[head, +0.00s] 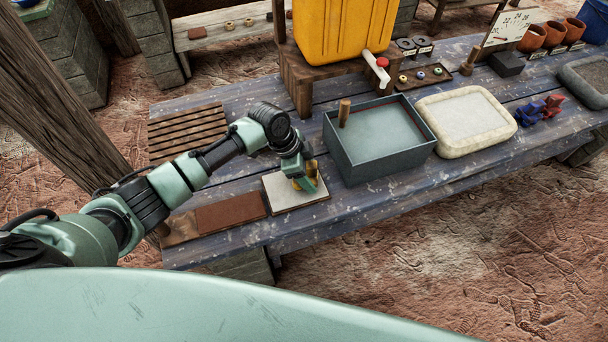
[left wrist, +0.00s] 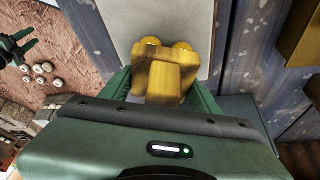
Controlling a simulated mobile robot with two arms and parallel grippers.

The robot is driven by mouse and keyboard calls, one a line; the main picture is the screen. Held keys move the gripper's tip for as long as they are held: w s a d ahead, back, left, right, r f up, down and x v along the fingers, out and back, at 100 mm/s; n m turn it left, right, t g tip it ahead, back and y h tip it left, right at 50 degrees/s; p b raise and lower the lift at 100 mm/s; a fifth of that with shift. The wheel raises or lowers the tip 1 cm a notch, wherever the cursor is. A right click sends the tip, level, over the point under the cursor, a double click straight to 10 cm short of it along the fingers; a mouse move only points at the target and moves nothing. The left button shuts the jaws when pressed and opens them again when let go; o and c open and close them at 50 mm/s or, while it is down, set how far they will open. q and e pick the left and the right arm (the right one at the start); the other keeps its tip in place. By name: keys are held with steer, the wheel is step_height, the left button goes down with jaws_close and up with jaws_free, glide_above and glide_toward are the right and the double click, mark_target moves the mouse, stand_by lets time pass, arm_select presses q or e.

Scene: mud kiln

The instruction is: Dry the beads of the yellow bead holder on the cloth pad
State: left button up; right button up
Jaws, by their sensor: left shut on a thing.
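My left gripper (head: 306,180) is shut on the yellow bead holder (head: 304,184), over the pale square cloth pad (head: 285,194). In the left wrist view the holder (left wrist: 165,77) is a yellow block between the green fingers, with two round yellow beads (left wrist: 181,46) at its far edge over the pad (left wrist: 175,18). The fingers hide part of the holder, and I cannot tell whether the beads touch the pad. A small dark claw-like shape (left wrist: 16,50) at the left wrist view's left edge may be my right gripper; its jaws are unclear.
A grey-green basin (head: 380,163) with liquid and an upright wooden handle (head: 344,112) stands right of the pad. A brown board (head: 230,212) lies left, a slatted rack (head: 187,131) behind. A pale-rimmed tray (head: 452,148) is farther right. A wooden post (head: 62,95) stands at left.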

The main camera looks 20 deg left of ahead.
mark_target(287, 188)
arm_select(q)
steer(key=shift+s+a+p, duration=0.35)
steer(key=shift+a, duration=0.25)
steer(key=shift+s+a+p, duration=0.3)
steer(key=shift+s+a, duration=0.05)
steer(key=shift+a, duration=0.2)
steer(key=shift+s+a+f+p, duration=0.1)
steer(key=shift+s+a+p, duration=0.15)
steer(key=shift+s+a, duration=0.3)
steer(key=shift+s+a+p, duration=0.25)
steer(key=shift+s+a, duration=0.05)
steer(key=shift+a, duration=0.35)
steer(key=shift+s+a, duration=0.2)
steer(key=shift+a, duration=0.05)
step_height(287, 188, up, 3)
steer(key=p, duration=0.3)
steer(key=shift+w, duration=0.15)
